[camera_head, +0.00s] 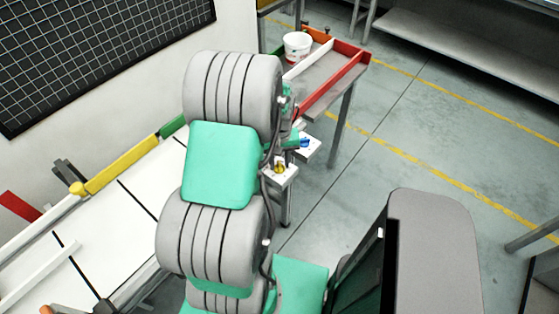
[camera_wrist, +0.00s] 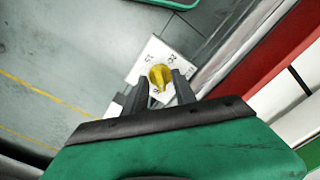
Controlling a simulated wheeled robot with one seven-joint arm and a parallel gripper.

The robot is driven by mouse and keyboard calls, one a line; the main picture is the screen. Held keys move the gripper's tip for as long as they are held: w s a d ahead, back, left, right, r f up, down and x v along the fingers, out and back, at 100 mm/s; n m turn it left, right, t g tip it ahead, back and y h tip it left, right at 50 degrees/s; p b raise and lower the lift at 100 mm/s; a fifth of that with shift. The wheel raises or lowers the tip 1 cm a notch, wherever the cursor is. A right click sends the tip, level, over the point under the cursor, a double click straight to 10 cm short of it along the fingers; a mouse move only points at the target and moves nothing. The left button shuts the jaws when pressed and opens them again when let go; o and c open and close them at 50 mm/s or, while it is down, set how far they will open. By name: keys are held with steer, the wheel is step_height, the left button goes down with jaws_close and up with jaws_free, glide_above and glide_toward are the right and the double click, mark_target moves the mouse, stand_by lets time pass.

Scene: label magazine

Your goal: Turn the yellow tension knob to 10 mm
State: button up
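The yellow tension knob (camera_head: 279,168) sits on a small white plate (camera_head: 288,178) beside my arm in the head view. In the wrist view the yellow knob (camera_wrist: 159,77) is near the middle, on its white plate (camera_wrist: 140,66) with dark scale marks around it. The marks are too blurred to read surely. My gripper (camera_wrist: 159,82) is at the knob, its two dark fingers apart, one on each side. I cannot tell whether they touch it. In the head view the fingers are not clearly visible.
A blue knob (camera_head: 304,142) stands on another white plate just behind. A grey table with red edges (camera_head: 335,83) holds a white bucket (camera_head: 297,46). A white work surface with a yellow rail (camera_head: 122,165) lies to the left. The floor to the right is open.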

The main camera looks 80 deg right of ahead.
steer(key=shift+c, duration=0.4)
jaws_close()
steer(key=shift+m, duration=0.4)
steer(key=m+b, duration=0.1)
steer(key=m, duration=0.7)
steer(key=shift+m+b, duration=0.3)
steer(key=shift+m, duration=0.1)
steer(key=m, duration=0.4)
steer(key=shift+m, duration=0.3)
steer(key=m, duration=0.4)
steer(key=shift+b, duration=0.4)
steer(key=shift+m, duration=0.3)
